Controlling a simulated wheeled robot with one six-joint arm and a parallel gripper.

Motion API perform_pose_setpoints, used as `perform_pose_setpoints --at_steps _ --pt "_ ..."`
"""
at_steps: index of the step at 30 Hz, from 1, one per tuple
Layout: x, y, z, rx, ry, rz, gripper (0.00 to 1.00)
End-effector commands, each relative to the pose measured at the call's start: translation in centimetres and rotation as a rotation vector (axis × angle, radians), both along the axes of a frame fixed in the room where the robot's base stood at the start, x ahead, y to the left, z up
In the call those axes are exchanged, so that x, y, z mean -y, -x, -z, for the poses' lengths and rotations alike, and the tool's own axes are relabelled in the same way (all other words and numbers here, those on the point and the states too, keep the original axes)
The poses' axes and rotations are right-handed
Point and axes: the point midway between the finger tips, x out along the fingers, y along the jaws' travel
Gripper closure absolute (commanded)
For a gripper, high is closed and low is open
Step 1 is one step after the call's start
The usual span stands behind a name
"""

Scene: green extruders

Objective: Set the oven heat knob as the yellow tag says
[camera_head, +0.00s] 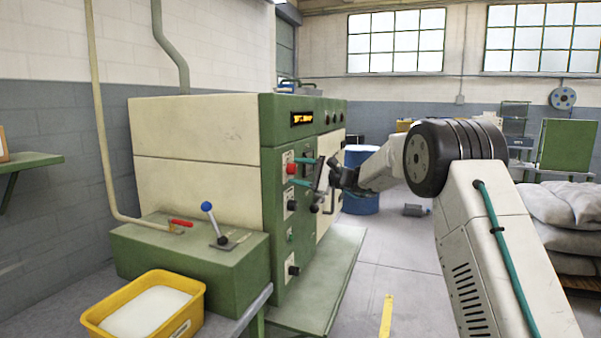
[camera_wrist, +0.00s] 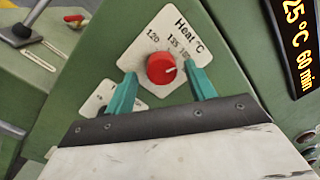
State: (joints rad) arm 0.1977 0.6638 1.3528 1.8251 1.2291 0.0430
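The heat knob (camera_wrist: 161,68) is red and round, on a white plate (camera_wrist: 158,32) lettered "Heat °C". The plate reads 120 at left, 135 in the middle and a partly readable number at right. A pale mark on the knob points right, toward that number. My gripper (camera_wrist: 162,73) is open, with one teal finger on each side of the knob and a visible gap to both. In the head view the knob (camera_head: 291,168) is on the green oven front (camera_head: 271,151), with my gripper (camera_head: 304,171) at it. I cannot make out a yellow tag.
A lit display (camera_wrist: 296,45) shows "25 °C 60 min", its left end cut off. A green box (camera_head: 190,255) with a blue-knobbed lever (camera_head: 212,220) stands beside the oven. A yellow tub (camera_head: 190,288) is in front. Floor at right of the oven is partly clear.

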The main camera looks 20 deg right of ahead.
Motion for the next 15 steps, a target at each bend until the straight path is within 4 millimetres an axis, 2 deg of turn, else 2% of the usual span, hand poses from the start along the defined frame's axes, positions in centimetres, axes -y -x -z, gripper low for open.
perform_pose_setpoints --at_steps 8,15 --pt "0.4 0.3 -0.2 0.003 -0.001 0.000 0.45" --pt "3.6 2.5 0.1 0.002 0.000 0.003 0.45"
